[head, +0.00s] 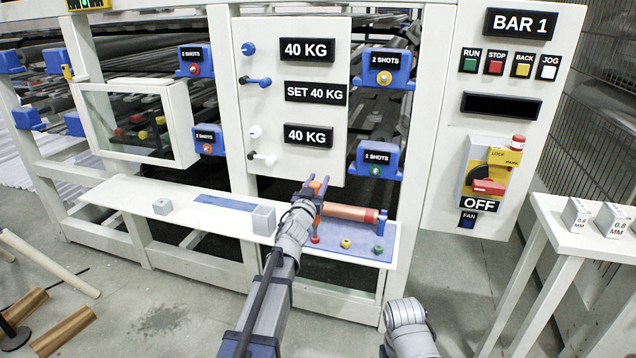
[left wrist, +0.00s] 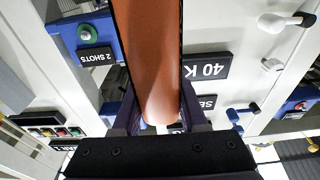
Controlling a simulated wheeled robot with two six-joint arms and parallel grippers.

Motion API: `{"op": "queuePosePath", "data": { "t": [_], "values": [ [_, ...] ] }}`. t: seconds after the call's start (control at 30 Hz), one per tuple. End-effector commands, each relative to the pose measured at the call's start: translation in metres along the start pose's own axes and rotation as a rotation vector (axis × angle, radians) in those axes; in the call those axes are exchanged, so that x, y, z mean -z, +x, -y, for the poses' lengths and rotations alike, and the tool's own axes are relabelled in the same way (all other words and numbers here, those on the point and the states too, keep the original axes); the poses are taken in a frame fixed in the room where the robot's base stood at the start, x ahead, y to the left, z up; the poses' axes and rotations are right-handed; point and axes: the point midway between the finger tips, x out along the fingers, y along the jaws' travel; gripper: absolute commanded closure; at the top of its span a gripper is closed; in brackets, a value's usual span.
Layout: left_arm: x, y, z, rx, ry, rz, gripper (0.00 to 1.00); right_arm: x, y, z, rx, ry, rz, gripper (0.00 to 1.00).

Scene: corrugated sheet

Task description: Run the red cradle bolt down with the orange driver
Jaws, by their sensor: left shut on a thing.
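My left gripper (head: 314,186) is shut on the orange driver (head: 318,207), which stands about upright over the shelf. The left wrist view shows the driver's smooth orange body (left wrist: 152,62) between the two fingers. The red cradle bolt (head: 315,239) is at the driver's lower end, on the blue plate (head: 325,252). I cannot tell whether the driver's tip touches the bolt. A copper-coloured roller (head: 348,212) lies just behind and to the right of the driver. My right gripper is not in view; only part of that arm shows at the bottom.
A yellow bolt (head: 346,243) and a green bolt (head: 377,249) stand to the right on the plate, near a blue post (head: 381,224). A grey box (head: 263,219) and a small grey block (head: 162,206) are on the shelf (head: 120,192). A control panel (head: 497,120) rises at right.

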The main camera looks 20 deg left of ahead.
Motion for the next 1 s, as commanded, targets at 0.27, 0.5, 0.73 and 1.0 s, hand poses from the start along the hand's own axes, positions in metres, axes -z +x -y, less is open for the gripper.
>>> {"op": "queuePosePath", "data": {
  "t": [0.27, 0.5, 0.73, 1.0],
  "values": [
    [0.0, 0.0, 0.0, -0.001, 0.0, -0.001, 1.0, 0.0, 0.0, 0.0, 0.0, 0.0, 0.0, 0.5],
    [0.004, 0.001, 0.0, -0.001, 0.0, -0.001, 1.0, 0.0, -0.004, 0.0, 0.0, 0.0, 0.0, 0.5],
    [0.021, 0.003, 0.0, -0.001, 0.0, -0.001, 1.0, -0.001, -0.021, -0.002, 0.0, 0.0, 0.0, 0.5],
    [0.041, 0.006, 0.0, -0.001, 0.0, -0.001, 1.0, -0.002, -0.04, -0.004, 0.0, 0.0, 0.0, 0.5]
  ]
}}
